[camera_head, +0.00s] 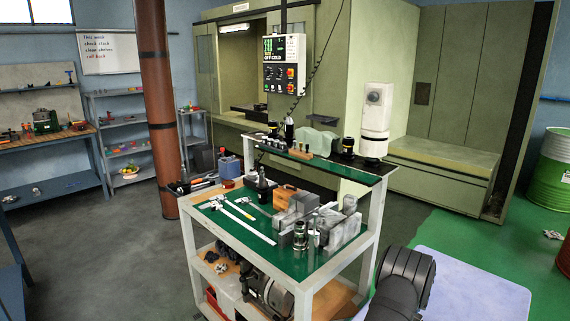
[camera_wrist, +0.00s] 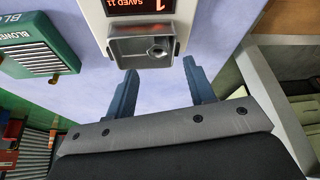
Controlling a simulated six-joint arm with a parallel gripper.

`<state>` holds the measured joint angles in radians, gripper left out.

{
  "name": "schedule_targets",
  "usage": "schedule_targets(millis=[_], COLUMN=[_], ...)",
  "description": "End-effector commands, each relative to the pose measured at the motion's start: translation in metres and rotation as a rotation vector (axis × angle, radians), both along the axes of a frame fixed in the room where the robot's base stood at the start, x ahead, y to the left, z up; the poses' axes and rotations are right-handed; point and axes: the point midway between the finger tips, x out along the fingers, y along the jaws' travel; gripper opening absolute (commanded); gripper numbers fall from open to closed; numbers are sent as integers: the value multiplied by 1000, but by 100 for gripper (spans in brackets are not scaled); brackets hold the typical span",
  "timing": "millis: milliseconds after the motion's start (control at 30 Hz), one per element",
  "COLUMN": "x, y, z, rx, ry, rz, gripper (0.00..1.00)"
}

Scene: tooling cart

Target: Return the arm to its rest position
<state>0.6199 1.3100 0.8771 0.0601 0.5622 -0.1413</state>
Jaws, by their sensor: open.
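My gripper (camera_wrist: 159,70) shows in the wrist view with its two blue fingers well apart and nothing between them. Beyond the fingertips is a white device (camera_wrist: 97,14) with a red display and a grey metal recess. I cannot tell if the fingers touch it; they appear apart from it. In the head view, a dark rounded arm part (camera_head: 402,280), which seems to be mine, stands at the lower right. The gripper's fingers are not visible there. The tooling cart (camera_head: 222,232) with its green top is left of this arm part.
The cart top holds a caliper, rulers, grey metal blocks (camera_head: 345,232) and a wooden block. A white upright unit (camera_head: 376,122) stands on its raised back shelf (camera_head: 330,168). A green box marked BLOWER (camera_wrist: 38,57) is at left in the wrist view. A green drum (camera_head: 553,170) stands far right.

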Motion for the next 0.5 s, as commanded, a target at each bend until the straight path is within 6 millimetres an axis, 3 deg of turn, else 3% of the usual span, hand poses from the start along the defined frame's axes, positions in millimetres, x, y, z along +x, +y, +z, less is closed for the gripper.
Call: schedule_targets(millis=[333,500], x=[0,-3], y=[0,2], z=[1,10], rx=[0,0], ry=[0,0], rz=[0,0], gripper=[49,49])
